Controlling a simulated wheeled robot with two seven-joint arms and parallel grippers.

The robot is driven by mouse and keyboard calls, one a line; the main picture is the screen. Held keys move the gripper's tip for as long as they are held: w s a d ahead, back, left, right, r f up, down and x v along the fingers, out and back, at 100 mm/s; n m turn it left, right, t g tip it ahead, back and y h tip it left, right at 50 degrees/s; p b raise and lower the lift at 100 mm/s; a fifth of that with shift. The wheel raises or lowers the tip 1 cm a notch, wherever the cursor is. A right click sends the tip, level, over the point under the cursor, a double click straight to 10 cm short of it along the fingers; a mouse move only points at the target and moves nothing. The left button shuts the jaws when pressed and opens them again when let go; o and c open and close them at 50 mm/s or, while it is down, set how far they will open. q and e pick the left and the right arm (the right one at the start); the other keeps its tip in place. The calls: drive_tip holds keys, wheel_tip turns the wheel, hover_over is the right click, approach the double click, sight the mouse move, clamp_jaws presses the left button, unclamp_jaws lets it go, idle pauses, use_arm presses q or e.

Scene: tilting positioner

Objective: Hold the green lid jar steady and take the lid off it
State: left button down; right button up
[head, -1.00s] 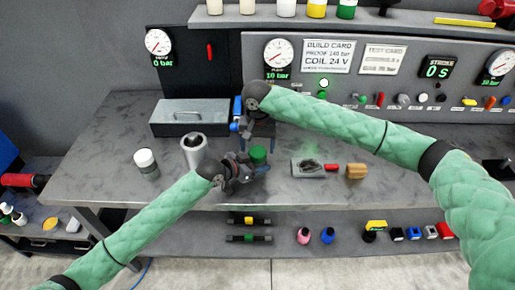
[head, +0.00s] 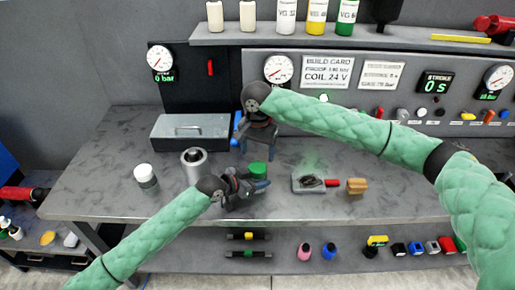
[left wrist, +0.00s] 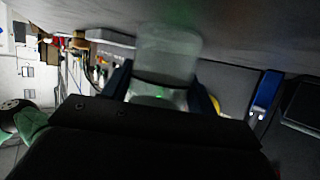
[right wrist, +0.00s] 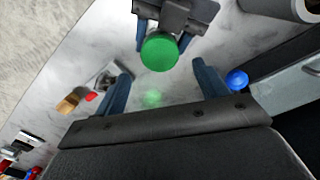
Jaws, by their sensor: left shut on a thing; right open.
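The green lid (head: 258,168) sits on top of the jar, which stands on the workbench in the head view. My left gripper (head: 250,188) is shut on the clear jar body (left wrist: 165,58), with a finger on each side of it in the left wrist view. My right gripper (head: 258,140) is open, pointing down behind and above the jar. In the right wrist view the green lid (right wrist: 160,52) lies beyond the space between the two blue open fingertips, apart from them. The left gripper's fingers flank the jar there.
A grey metal cup (head: 194,165) and a white-lidded jar (head: 145,176) stand left of my left gripper. A grey box (head: 190,132) is behind them. A small grey fixture with a red handle (head: 316,183) and a tan block (head: 356,186) lie to the right.

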sight(258, 166)
drive_tip(key=shift+f, duration=3.15)
drive_tip(key=c, duration=1)
drive_tip(key=shift+n, duration=1.7)
drive_tip(key=o, duration=1)
drive_tip(key=shift+o, duration=0.2)
